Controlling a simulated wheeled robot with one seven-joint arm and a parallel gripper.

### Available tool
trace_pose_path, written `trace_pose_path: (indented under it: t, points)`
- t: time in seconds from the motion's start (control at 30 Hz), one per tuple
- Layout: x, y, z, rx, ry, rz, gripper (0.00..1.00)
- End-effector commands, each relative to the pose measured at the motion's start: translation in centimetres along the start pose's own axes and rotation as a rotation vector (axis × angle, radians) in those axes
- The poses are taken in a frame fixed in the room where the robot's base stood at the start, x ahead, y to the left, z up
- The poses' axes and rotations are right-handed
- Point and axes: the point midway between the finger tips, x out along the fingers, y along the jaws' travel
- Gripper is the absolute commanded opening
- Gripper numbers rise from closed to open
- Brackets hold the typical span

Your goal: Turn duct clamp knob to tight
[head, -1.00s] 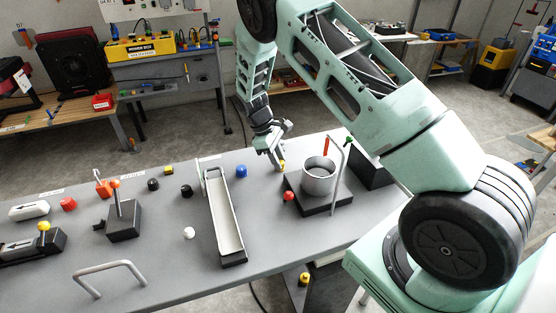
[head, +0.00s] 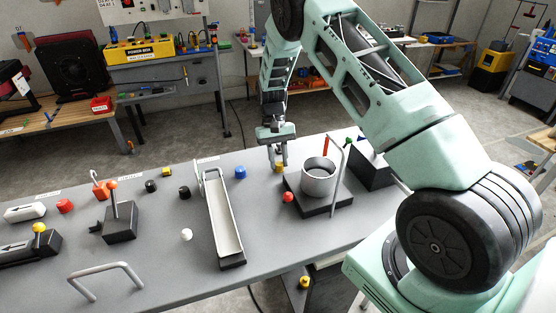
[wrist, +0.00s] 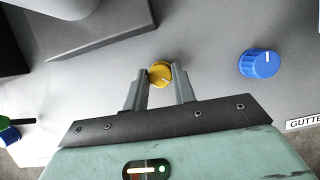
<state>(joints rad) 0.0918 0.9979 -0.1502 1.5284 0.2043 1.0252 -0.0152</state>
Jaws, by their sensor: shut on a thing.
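A small yellow knob (head: 279,168) stands on the grey bench near the left back corner of a black base. It also shows in the wrist view (wrist: 160,75), with a pale pointer line on its top. My gripper (head: 278,161) reaches down onto it from above. In the wrist view my gripper (wrist: 160,82) is shut on the yellow knob, with one finger at each side. I see no label that names this knob.
A metal ring (head: 319,177) and a bent bar stand on the black base (head: 327,205), close to my gripper. A blue knob (head: 240,172), a red knob (head: 288,197) and a long tray (head: 227,220) are nearby. Bare bench lies between the blue and yellow knobs.

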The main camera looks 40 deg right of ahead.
Motion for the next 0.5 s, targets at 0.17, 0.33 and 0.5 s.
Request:
trace_pose_path:
  t: [0.17,0.33,0.5]
  points:
    - [-0.12,0.15,-0.07,0.156,0.004,-0.067,0.04]
    - [-0.1,0.22,-0.04,0.302,0.004,-0.128,0.04]
    - [-0.09,0.31,-0.01,0.437,0.004,-0.183,0.04]
